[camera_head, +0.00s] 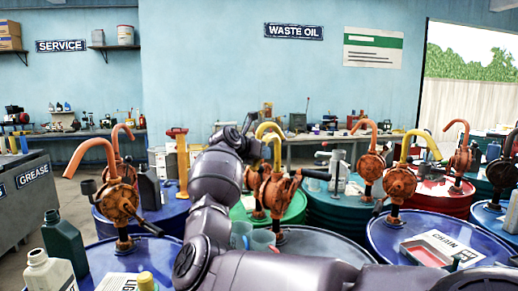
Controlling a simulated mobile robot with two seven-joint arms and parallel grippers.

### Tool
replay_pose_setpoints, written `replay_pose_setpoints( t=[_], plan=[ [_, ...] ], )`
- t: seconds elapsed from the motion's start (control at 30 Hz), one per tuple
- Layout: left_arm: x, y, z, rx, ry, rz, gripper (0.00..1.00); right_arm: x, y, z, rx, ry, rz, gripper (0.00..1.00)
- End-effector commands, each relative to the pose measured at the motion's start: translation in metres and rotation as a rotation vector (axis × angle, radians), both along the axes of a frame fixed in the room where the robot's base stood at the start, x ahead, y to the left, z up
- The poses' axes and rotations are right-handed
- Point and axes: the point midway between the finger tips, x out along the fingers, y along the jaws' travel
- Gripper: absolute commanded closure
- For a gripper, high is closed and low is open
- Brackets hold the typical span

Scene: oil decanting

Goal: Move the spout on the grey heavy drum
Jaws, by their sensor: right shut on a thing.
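My right arm rises through the middle of the view, and its dark right gripper (254,134) is at the far end, beside a curved yellow spout (270,126). The gripper is shut, apparently on this spout; the fingertips are small and partly hidden, so the contact is unclear. My left gripper is not in view.
Blue drums (380,238) with orange pumps stand at the front right and left. Another yellow spout (422,139) curves up at the right. A grey GREASE cabinet (30,195) is at the left. A white bottle (45,270) and a dark green jug (63,240) stand front left.

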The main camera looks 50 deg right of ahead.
Motion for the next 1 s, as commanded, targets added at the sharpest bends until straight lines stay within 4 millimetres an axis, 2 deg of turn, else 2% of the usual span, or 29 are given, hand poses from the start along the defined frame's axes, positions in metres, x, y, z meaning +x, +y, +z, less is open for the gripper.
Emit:
replay_pose_setpoints(
  t=[0.03,0.1,0.4,0.97,1.0],
  plan=[
    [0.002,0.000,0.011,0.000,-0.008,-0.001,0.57,-0.003,0.000,0.005,0.003,-0.003,0.018,1.00],
    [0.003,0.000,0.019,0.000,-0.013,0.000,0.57,-0.005,-0.001,0.005,0.003,-0.003,0.049,1.00],
    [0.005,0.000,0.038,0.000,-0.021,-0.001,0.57,-0.013,-0.005,0.002,0.001,-0.001,0.140,1.00],
    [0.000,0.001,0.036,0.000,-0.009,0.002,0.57,-0.014,-0.006,0.000,0.000,0.000,0.163,1.00],
    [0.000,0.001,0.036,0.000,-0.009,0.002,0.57,-0.014,-0.006,0.000,0.000,0.001,0.162,0.64]
  ],
)
